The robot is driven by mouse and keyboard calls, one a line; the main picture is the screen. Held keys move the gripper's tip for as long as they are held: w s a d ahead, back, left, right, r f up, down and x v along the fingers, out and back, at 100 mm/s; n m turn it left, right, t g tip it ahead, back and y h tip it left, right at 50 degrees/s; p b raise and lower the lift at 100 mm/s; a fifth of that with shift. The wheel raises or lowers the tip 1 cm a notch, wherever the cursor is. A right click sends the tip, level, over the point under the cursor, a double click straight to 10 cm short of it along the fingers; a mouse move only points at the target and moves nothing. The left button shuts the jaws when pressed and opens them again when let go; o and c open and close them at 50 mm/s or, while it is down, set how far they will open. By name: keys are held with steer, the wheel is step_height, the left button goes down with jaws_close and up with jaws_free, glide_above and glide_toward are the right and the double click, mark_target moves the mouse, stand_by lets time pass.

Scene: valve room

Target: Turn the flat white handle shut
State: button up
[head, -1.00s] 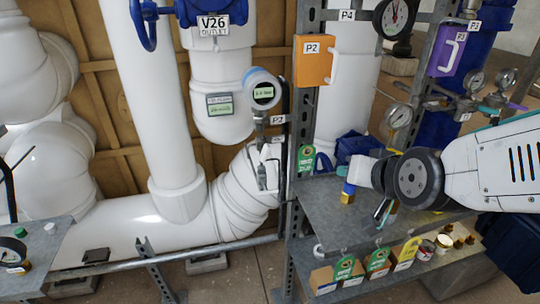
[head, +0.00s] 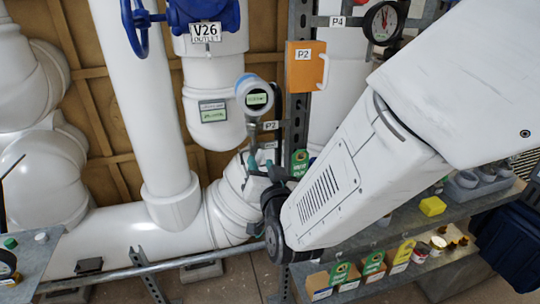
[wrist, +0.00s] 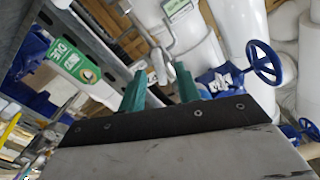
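My gripper (head: 262,160) has two teal fingers and is in front of the thin upright line under the round gauge, by the P2 label (head: 270,126). In the wrist view its fingers (wrist: 159,82) stand apart, open. A pale, narrow fitting (wrist: 158,62) shows beyond and between the fingertips. I cannot tell whether it is the flat white handle or whether the fingers touch it. In the head view my gripper and arm cover that part of the line, so no flat white handle can be made out for certain.
The gauge (head: 254,96) hangs above my gripper, with the rack post (head: 299,90) and orange P2 box (head: 303,68) to its right. Thick white pipes (head: 148,110) stand behind. A green-and-white tag (wrist: 75,65) and blue handwheel (wrist: 262,62) flank the wrist view.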

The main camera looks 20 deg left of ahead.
steer(key=shift+x, duration=1.05)
jaws_close()
steer(key=shift+m, duration=0.4)
steer(key=m, duration=0.5)
steer(key=shift+d+m, duration=0.1)
steer(key=shift+m, duration=0.2)
steer(key=m, duration=0.3)
steer(key=shift+m, duration=0.3)
steer(key=shift+f+m, duration=0.1)
steer(key=shift+m, duration=1.8)
